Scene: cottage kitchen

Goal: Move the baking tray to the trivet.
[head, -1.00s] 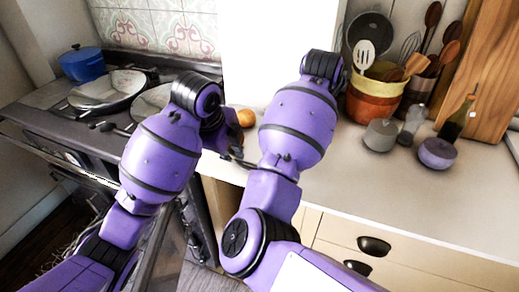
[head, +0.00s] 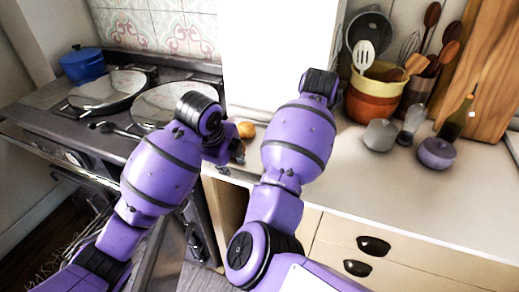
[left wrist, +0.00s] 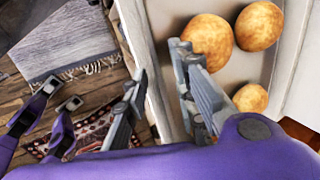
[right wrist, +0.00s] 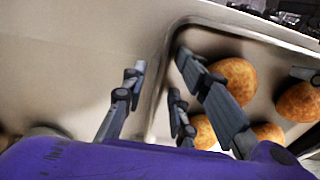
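The baking tray (left wrist: 163,125) is pale, with several round golden-brown buns on it. It also shows in the right wrist view (right wrist: 205,22); in the head view my arms hide most of it and one orange bun (head: 246,129) shows. My left gripper (left wrist: 162,68) is open, one finger outside the tray's rim and one inside, beside the buns. My right gripper (right wrist: 160,65) is also open, its fingers on either side of the opposite rim. I cannot tell whether any finger touches the rim. I cannot make out the trivet in any view.
On the counter (head: 380,190) at right stand a utensil crock (head: 372,105), a grey pot (head: 380,135) and a purple pot (head: 436,153). The front right counter is clear.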

